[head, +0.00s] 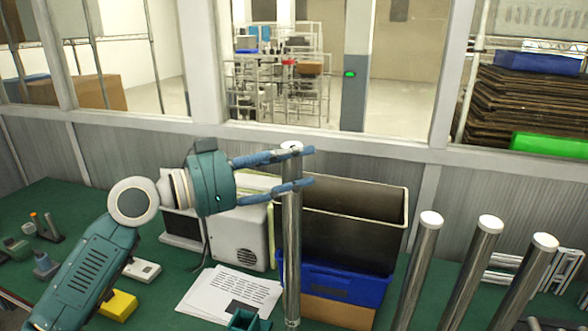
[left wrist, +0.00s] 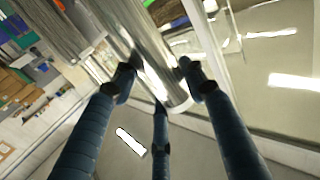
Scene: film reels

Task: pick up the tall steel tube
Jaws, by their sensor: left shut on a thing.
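A tall shiny steel tube (head: 291,240) with a pale top cap stands upright in the middle of the head view. My left gripper (head: 308,166) comes in from the left and is shut on this tube near its top, with the fingers around it. In the left wrist view the gripper (left wrist: 156,82) has its three dark fingers against the tube (left wrist: 150,50). The tube's lower end shows near the bottom of the head view; I cannot tell whether it touches the table. My right gripper is not in view.
Several similar steel tubes (head: 416,265) with white caps stand at the right. Behind the held tube are a dark bin (head: 350,225) and a blue crate (head: 340,285). Papers (head: 228,292) and a yellow block (head: 118,304) lie on the green table (head: 75,210).

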